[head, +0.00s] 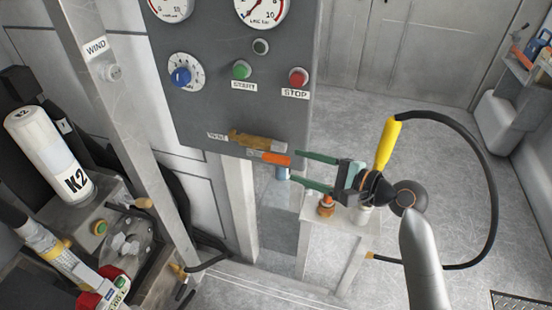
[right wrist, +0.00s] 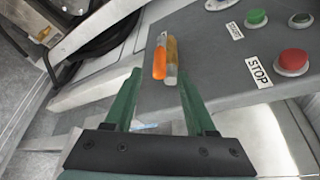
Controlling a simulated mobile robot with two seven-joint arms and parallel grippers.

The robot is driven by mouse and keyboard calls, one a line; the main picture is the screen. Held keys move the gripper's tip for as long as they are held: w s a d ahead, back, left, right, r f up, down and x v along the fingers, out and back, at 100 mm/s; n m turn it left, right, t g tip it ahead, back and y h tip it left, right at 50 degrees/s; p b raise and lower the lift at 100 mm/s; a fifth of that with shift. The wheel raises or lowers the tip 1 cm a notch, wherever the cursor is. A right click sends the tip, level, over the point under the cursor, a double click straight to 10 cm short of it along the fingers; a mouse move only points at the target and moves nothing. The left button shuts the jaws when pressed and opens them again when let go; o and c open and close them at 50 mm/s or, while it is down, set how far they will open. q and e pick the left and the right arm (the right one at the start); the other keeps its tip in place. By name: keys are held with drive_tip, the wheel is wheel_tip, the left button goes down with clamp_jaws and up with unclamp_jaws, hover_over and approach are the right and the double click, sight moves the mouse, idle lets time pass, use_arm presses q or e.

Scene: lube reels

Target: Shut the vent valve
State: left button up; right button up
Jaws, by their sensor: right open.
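The vent valve is at the lower edge of the grey panel, beside a small label partly readable as VENT. It has a brass body (head: 256,142) and an orange lever handle (head: 272,158), which lies roughly along the body. In the right wrist view the orange handle (right wrist: 160,62) and brass body (right wrist: 172,60) show side by side, ahead of the fingers. My right gripper (head: 298,167) has green fingers, open and empty, with tips just right of the handle's end. In the right wrist view the gripper (right wrist: 160,75) has the handle lined up between its fingertips.
A slanted post (head: 125,130) and a K2 cylinder (head: 48,155) stand at left. A white stand (head: 330,235) is below my right gripper.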

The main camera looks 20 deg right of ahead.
sight(286, 163)
drive_tip(key=x, duration=0.7)
drive_tip(key=shift+w+a+f, duration=0.1)
drive_tip(key=shift+w+a, duration=0.05)
drive_tip(key=shift+w, duration=0.05)
drive_tip(key=shift+c, duration=0.4)
clamp_jaws()
idle(0.7)
